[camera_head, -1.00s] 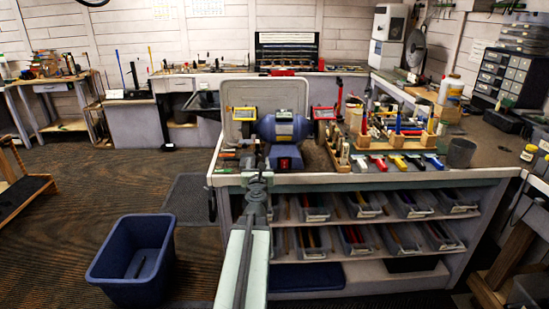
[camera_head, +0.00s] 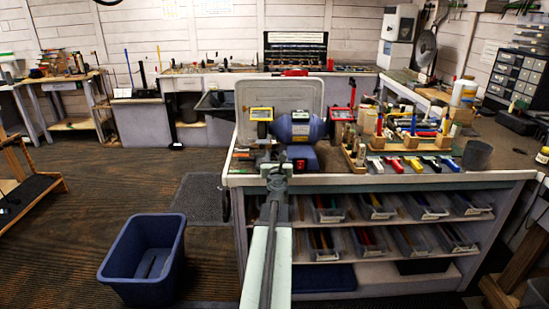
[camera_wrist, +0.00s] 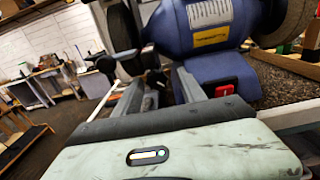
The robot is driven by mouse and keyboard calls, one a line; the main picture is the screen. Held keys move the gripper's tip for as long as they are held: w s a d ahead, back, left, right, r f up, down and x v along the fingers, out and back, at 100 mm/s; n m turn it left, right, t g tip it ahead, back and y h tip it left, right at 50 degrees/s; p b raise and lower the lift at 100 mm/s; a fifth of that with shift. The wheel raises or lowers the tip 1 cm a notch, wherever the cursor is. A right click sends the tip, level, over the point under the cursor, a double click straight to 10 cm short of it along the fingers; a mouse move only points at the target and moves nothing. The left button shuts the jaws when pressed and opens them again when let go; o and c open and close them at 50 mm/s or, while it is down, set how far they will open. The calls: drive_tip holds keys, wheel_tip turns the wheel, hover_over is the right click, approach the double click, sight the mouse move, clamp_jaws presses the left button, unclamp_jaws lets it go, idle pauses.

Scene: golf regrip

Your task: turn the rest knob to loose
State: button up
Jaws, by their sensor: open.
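The blue bench grinder (camera_head: 299,128) stands on the front left of the workbench; its blue body (camera_wrist: 208,35) fills the upper right of the wrist view. My gripper (camera_head: 277,172) is open at the bench's front edge, in front of the grinder. In the wrist view, my gripper (camera_wrist: 157,82) points towards the grinder's left wheel (camera_wrist: 122,28). A small dark part shows between or just beyond the fingers; I cannot tell whether it is the rest knob. Another black, knob-like part (camera_wrist: 107,63) shows left of the fingers. No grip on either is visible.
The grinder's red switch (camera_wrist: 223,92) is right of my fingers. Wooden racks with coloured tools (camera_head: 410,142) stand on the bench to the right. Shelves of grey bins (camera_head: 375,207) are below. A blue tub (camera_head: 145,255) stands on the floor at left.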

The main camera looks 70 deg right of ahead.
drive_tip(key=shift+w, duration=0.15)
clamp_jaws()
drive_tip(key=shift+a, duration=0.2)
drive_tip(key=shift+d+r+n, duration=0.1)
drive_tip(key=shift+d+n, duration=0.1)
drive_tip(key=shift+n, duration=0.1)
drive_tip(key=shift+s+d+n, duration=0.1)
drive_tip(key=shift+s+n, duration=0.1)
drive_tip(key=shift+n, duration=2.3)
unclamp_jaws()
drive_tip(key=shift+s+d, duration=0.1)
